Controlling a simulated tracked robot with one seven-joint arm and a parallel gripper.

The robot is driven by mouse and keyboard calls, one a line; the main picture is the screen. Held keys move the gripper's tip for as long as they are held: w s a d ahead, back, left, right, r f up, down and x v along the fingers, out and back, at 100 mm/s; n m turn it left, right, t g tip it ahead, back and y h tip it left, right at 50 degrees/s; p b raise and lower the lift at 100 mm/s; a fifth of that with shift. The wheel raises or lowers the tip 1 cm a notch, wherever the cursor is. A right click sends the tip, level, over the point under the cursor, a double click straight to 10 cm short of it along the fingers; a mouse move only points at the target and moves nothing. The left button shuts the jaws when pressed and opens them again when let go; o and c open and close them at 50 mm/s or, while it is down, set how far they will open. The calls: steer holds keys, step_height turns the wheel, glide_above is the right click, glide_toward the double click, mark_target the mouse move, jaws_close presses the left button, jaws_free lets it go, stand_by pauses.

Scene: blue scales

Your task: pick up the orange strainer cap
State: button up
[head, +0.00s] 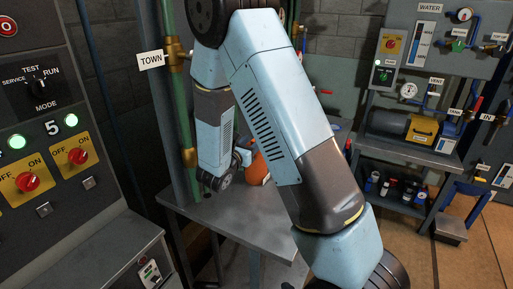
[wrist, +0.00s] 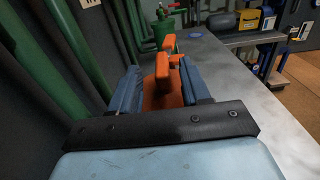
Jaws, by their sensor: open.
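The orange strainer cap (wrist: 162,72) shows in the wrist view between the two blue fingers of my gripper (wrist: 160,68). It has an upright bar and a flatter orange part below and behind it. My gripper is open, with a finger on each side of the cap; I cannot tell whether either finger touches it. In the head view a bit of orange (head: 255,168) shows beside my wrist above the grey bench.
The grey bench (head: 235,220) has clear room at its front. Green pipes (wrist: 60,50) run close along the left in the wrist view. A green fitting (wrist: 163,32) stands beyond the cap. A shelf with bottles (head: 395,185) stands at the right.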

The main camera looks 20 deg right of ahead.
steer(key=shift+x, duration=1.65)
steer(key=shift+d, duration=0.1)
steer(key=shift+c, duration=0.5)
jaws_close()
